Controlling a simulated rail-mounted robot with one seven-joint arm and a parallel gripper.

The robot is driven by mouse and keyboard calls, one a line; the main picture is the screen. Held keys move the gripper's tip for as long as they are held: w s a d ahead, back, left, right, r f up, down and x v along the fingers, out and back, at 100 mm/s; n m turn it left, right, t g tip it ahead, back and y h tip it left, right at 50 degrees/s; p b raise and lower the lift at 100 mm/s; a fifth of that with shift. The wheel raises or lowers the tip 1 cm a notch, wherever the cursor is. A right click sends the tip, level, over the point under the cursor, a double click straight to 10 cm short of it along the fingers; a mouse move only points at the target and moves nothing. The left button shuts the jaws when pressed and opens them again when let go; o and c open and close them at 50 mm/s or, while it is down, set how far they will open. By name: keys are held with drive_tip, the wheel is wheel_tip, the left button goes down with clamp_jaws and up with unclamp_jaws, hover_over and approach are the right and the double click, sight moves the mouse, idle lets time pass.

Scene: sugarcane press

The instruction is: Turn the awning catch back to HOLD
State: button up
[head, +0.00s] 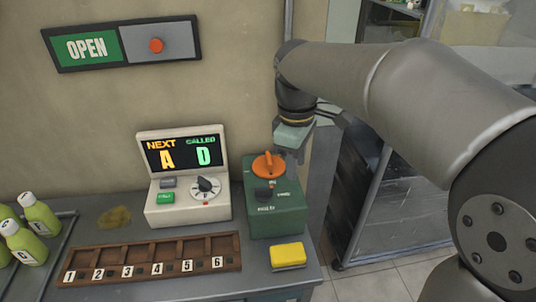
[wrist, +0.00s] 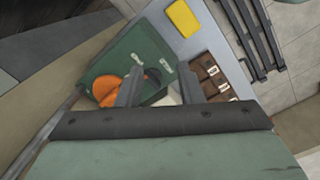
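I can make out no part clearly marked HOLD, so I cannot tell which part is the awning catch. A green box (head: 276,222) stands at the bench's right end. It has a round orange knob (head: 268,165) with a raised grip, a small black lever (head: 264,193) and small white labels too small to read. My gripper (head: 291,152) is above and behind the box, close to the wall pipe. In the wrist view my gripper (wrist: 160,76) is open, with the orange knob (wrist: 106,90) by the left finger and the black lever showing between the fingers. It appears empty.
A white console (head: 187,210) showing NEXT A, CALLED D stands left of the box. A yellow block (head: 288,256) lies in front of it. A numbered wooden rack (head: 150,268) and green bottles (head: 40,215) are further left. An OPEN sign (head: 87,47) hangs above.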

sight(264, 187)
drive_tip(key=w+a+r+n+b, duration=0.2)
drive_tip(key=w+a+n, duration=0.5)
drive_tip(key=shift+y, duration=0.3)
drive_tip(key=f, duration=0.8)
drive_tip(key=f+b, duration=0.1)
drive_tip(key=f, duration=0.7)
drive_tip(key=shift+s+a+f, duration=0.1)
drive_tip(key=shift+s+f, duration=0.1)
drive_tip(key=shift+f, duration=0.05)
clamp_jaws()
